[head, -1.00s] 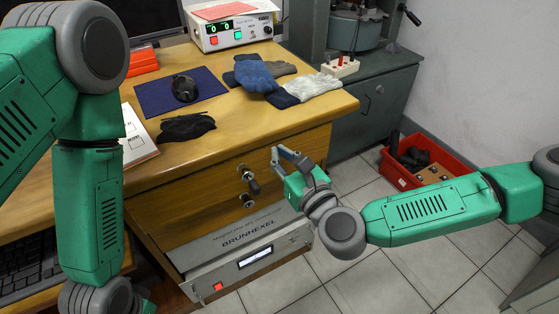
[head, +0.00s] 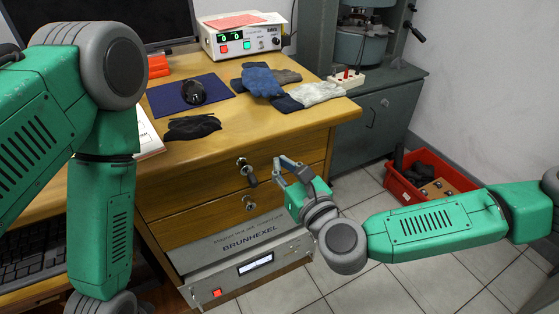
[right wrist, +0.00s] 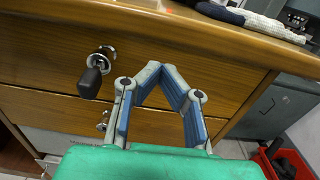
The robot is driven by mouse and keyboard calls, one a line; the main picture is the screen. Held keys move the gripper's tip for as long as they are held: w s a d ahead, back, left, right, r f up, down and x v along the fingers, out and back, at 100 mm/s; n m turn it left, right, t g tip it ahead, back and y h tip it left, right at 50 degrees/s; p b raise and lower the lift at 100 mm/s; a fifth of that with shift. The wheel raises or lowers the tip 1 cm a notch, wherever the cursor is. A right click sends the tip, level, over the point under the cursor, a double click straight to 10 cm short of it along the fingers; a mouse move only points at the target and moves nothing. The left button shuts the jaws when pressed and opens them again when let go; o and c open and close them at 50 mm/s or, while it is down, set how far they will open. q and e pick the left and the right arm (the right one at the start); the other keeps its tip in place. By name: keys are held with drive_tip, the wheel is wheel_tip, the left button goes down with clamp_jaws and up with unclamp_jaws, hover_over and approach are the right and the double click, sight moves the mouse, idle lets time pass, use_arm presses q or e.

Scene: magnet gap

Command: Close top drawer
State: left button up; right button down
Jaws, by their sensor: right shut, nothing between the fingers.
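The top drawer (head: 205,180) is the wooden front just under the desktop, with a silver lock and a hanging black key (head: 252,181). Its front looks flush or nearly flush with the lower drawer (head: 205,219); I cannot tell if a small gap is left. My right gripper (head: 282,164) is shut and empty, its fingertips at the right part of the top drawer front. In the right wrist view, the shut fingertips (right wrist: 162,70) overlap the top drawer front (right wrist: 210,85), right of the key (right wrist: 90,83); contact is unclear. My left gripper is out of view.
The desktop (head: 290,130) carries gloves (head: 262,80), a mouse (head: 193,92) on a blue mat and a power supply (head: 240,36). A grey BRUNHEXEL unit (head: 250,262) sits below the drawers. A red bin (head: 405,190) stands on the floor at right.

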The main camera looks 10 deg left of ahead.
drive_tip(key=shift+d+p+v, duration=0.2)
drive_tip(key=shift+p+v, duration=0.8)
drive_tip(key=shift+v, duration=3.55)
drive_tip(key=s+f+n+g+p, duration=0.3)
drive_tip(key=s+f+n+g, duration=0.2)
drive_tip(key=s+n, duration=0.3)
drive_tip(key=s+f+n+g+p, duration=0.3)
drive_tip(key=s+f+n+g, duration=0.15)
drive_tip(key=s+n, duration=0.35)
drive_tip(key=s+d+n+g+h+p, duration=0.2)
drive_tip(key=d+n+h, duration=0.3)
drive_tip(key=d, duration=0.9)
drive_tip(key=s+d+n+g+h+p, duration=0.2)
drive_tip(key=d+n, duration=0.6)
drive_tip(key=d, duration=0.6)
drive_tip(key=s+f+g+h, duration=0.1)
drive_tip(key=s+h, duration=0.1)
drive_tip(key=h, duration=0.1)
drive_tip(key=shift+s+n, duration=0.15)
drive_tip(key=shift+n, duration=0.25)
drive_tip(key=shift+d, duration=0.2)
